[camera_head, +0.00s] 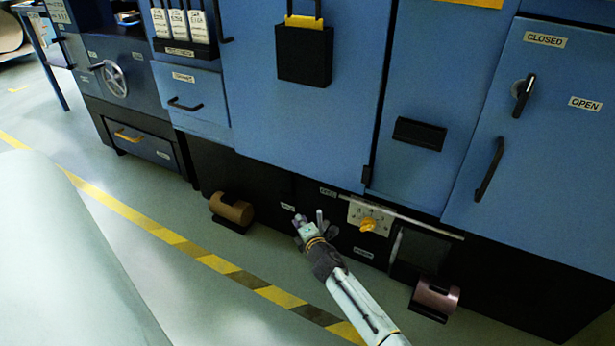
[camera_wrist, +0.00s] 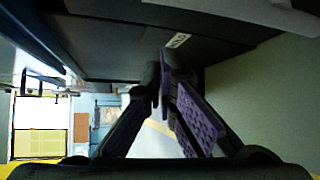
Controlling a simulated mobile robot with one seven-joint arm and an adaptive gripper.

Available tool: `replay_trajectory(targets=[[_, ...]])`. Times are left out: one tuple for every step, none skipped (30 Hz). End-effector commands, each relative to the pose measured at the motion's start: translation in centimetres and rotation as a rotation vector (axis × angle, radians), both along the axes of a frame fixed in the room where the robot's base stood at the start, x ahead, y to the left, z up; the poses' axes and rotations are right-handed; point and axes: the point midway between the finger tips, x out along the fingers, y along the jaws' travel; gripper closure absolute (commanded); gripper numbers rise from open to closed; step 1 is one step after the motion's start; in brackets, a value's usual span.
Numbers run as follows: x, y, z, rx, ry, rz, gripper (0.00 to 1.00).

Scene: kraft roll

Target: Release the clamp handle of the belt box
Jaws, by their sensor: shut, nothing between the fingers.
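My gripper (camera_head: 310,232) reaches low against the dark lower front of the blue machine. A short pale upright lever (camera_head: 319,215) shows right at its fingers. It may be the clamp handle, but I cannot tell whether it touches the gripper or is part of it. In the wrist view my gripper's dark fingers (camera_wrist: 164,78) are shut with their tips together and nothing seen between them. They point at a dark panel (camera_wrist: 125,45) with a small white label (camera_wrist: 178,40). No clamp handle can be made out in the wrist view. I cannot tell which part is the belt box.
A beige plate with a yellow knob (camera_head: 370,224) is just right of my gripper. A brown roller (camera_head: 231,208) juts out at left, and a pinkish roller (camera_head: 437,295) at right. Blue doors (camera_head: 300,110) rise above. Striped tape (camera_head: 190,244) crosses the open floor.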

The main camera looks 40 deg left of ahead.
Motion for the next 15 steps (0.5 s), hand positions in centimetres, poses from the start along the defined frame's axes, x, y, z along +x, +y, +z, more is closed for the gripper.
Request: replay_trajectory(targets=[[0.2,-1.0,0.5,0.0,0.001,-0.009,1.0],[0.0,-1.4,0.6,0.001,0.001,-0.009,1.0],[-0.2,-1.8,0.6,0.001,0.001,-0.009,1.0],[-0.5,-2.1,0.7,0.002,0.001,-0.007,1.0],[-0.6,-2.6,0.6,0.001,0.001,-0.009,1.0],[-0.8,-3.1,0.7,0.001,0.001,-0.008,1.0],[-1.1,-3.4,0.7,0.002,0.001,-0.007,1.0],[-1.2,-3.9,0.7,0.001,0.001,-0.008,1.0],[-1.6,-4.4,0.9,0.003,0.001,-0.007,1.0],[-1.7,-4.9,0.8,0.002,0.001,-0.007,1.0],[-1.9,-5.3,0.8,0.001,0.0,-0.007,1.0],[-2.1,-5.8,0.9,0.001,0.0,-0.007,1.0],[-2.3,-6.1,0.9,0.001,0.0,-0.006,1.0],[-2.5,-6.4,0.9,0.002,0.0,-0.006,1.0],[-2.7,-6.9,0.9,0.002,0.0,-0.006,1.0]])
